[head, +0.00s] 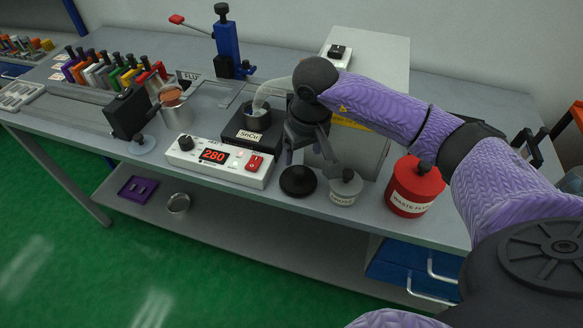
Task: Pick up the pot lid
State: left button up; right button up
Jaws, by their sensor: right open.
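The pot lid, seemingly the round black disc (298,181), lies on the bench just right of the controller with the red 280 display. The solder pot (257,121) labelled SnCu stands behind the controller, with its top uncovered and a pale plume over it. My right gripper (309,157) is open and empty, pointing down above and slightly behind the lid. Its fingers are apart from each other, and it does not appear to touch the lid. My left gripper is not in view.
A small grey jar (346,187) stands close to the right of the lid. A red waste container (414,186) is farther right. The controller (220,161) is close on the left. A copper-topped cup (174,104) and a black stand (131,115) are farther left. The bench's front edge is near.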

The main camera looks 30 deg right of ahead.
aim_at(299, 170)
jog(key=f, duration=0.3)
jog(key=w+f+b, duration=0.1)
jog(key=f, duration=0.3)
jog(key=shift+w+f+b, duration=0.2)
jog(key=shift+b, duration=0.1)
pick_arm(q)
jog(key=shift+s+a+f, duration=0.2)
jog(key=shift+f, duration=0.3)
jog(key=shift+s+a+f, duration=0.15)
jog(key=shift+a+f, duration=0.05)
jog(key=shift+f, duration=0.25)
pick_arm(e)
grip_shut()
